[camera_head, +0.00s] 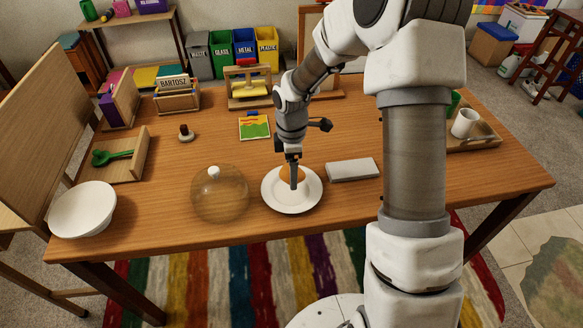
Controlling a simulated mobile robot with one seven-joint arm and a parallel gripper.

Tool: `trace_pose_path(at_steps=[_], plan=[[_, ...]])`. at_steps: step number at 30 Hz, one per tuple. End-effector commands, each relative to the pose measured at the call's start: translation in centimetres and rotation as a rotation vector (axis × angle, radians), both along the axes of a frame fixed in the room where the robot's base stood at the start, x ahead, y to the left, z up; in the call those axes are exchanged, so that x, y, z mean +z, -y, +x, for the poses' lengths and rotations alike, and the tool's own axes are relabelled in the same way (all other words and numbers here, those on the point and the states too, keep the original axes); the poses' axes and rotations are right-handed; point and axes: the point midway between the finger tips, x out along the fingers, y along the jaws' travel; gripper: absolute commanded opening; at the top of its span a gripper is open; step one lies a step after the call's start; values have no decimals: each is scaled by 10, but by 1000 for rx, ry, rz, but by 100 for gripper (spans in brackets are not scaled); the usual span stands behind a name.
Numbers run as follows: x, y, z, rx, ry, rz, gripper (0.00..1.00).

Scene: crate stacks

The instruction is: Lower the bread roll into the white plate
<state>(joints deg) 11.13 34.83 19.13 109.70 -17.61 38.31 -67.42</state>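The white plate (272,199) lies flat on the wooden table near its front edge. The golden-brown bread roll (285,174) shows over the middle of the plate, partly hidden behind my gripper. My gripper (293,184) points down over the plate, with its fingers at the roll. A finger covers part of the roll, so I cannot tell whether the fingers press on it. I also cannot tell whether the roll touches the plate or hangs just above it.
A clear glass dome (220,195) with a white knob stands close left of the plate. A grey block (353,169) lies to the right. A white bowl (83,209) is at the left front corner. A picture card (254,127) lies behind.

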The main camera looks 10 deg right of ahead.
Motion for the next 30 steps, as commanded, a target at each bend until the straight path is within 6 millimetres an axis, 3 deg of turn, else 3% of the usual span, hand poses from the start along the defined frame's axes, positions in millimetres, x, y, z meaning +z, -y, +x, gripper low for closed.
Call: trace_pose_path(at_steps=[30], plan=[[-9,0,0,0,0,0,31]])
